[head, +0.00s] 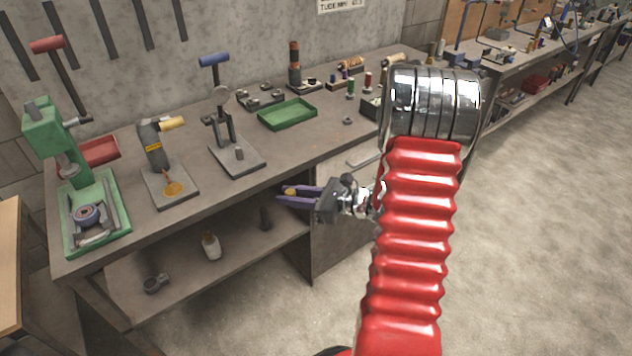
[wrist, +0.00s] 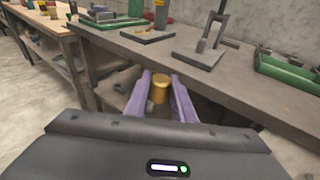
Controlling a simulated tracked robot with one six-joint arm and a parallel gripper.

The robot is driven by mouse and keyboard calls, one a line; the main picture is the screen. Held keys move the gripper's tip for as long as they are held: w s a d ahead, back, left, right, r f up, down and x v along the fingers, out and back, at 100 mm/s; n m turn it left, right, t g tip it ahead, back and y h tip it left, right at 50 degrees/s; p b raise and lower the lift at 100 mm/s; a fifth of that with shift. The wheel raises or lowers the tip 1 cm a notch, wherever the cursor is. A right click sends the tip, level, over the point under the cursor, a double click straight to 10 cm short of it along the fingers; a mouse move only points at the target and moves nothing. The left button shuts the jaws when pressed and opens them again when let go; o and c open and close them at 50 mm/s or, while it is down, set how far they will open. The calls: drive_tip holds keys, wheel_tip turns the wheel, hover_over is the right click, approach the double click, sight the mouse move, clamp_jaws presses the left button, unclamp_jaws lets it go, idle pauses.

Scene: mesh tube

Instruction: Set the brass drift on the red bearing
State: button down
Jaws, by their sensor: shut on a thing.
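My gripper (head: 300,195) is shut on the brass drift, a short gold cylinder (head: 290,191). Its purple fingers are on either side of the drift in the wrist view (wrist: 159,90). The gripper is in front of the long workbench, off its front edge and apart from it. A bearing ring (head: 86,215) sits on the bed of the green press (head: 65,178) at the bench's left end. It looks bluish-purple, not red. I cannot pick out a red bearing in either view.
On the bench (head: 330,143) stand a grey press with a yellow handle (head: 155,145), a blue-handled press (head: 222,125) and a green tray (head: 287,113). The lower shelf holds a white bottle (head: 211,246). Open floor (head: 550,230) lies to the right.

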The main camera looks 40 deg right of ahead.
drive_tip(key=a+f+n+g+y, duration=0.2)
drive_tip(key=a+f, duration=0.2)
drive_tip(key=a, duration=0.5)
drive_tip(key=w+a+f+n+g+y, duration=0.1)
drive_tip(key=a+f+n+y, duration=0.1)
drive_tip(key=a, duration=0.6)
drive_tip(key=shift+w+a+f+g, duration=0.15)
drive_tip(key=shift+a+f+g, duration=0.25)
drive_tip(key=shift+f, duration=0.5)
